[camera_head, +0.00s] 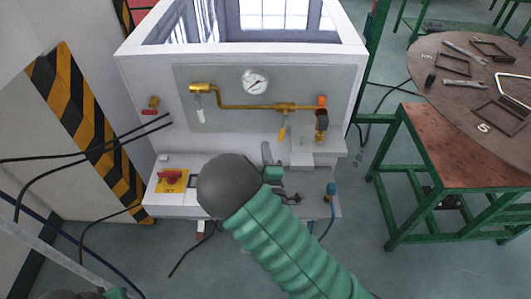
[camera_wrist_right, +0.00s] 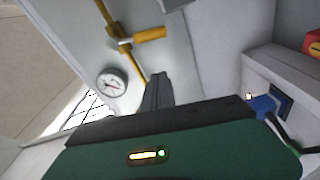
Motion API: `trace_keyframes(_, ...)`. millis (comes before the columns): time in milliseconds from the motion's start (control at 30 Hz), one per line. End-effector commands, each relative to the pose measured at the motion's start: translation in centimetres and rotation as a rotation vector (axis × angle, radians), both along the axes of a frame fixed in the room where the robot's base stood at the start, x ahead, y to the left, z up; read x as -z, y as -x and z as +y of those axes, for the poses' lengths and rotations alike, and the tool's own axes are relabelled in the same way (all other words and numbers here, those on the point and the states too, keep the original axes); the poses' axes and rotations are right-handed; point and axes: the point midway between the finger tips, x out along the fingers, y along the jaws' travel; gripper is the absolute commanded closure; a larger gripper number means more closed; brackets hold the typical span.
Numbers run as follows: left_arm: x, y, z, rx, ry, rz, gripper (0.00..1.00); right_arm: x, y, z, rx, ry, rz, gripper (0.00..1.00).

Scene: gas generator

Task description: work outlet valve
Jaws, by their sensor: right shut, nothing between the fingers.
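A brass pipe (camera_head: 245,106) runs across the grey panel of the white generator cabinet, with a valve at each end. The right valve has a yellow handle (camera_head: 282,133) that hangs down; it also shows in the right wrist view (camera_wrist_right: 150,34). The left valve has a pale handle (camera_head: 201,115), also hanging down. I cannot tell which is the outlet valve. My right gripper (camera_head: 267,153) is below the yellow handle and apart from it. Its fingers (camera_wrist_right: 158,88) are shut and empty. My wrist hides part of the lower ledge.
A round pressure gauge (camera_head: 255,82) sits above the pipe. A red switch on a yellow plate (camera_head: 172,179) is at the ledge's left. A blue connector (camera_head: 331,190) is at its right. A green-legged table (camera_head: 464,150) stands to the right.

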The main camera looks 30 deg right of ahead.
Motion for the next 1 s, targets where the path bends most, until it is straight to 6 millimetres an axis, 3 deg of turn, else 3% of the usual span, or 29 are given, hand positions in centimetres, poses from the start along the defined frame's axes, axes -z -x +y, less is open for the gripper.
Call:
trace_keyframes(300, 0.1, 0.0, 0.0, 0.000, 0.000, 0.000, 0.64, -0.2, -6.4, -2.9, -0.001, 0.000, -0.001, 1.00)
trace_keyframes(533, 0.2, 0.0, 0.0, 0.000, 0.000, 0.000, 0.64, 0.4, -3.8, -5.2, 0.000, 0.001, 0.001, 1.00)
trace_keyframes(1000, 0.0, 0.0, 0.0, 0.000, 0.000, 0.000, 0.64, 0.5, -3.2, -5.9, -0.002, 0.023, 0.016, 1.00)
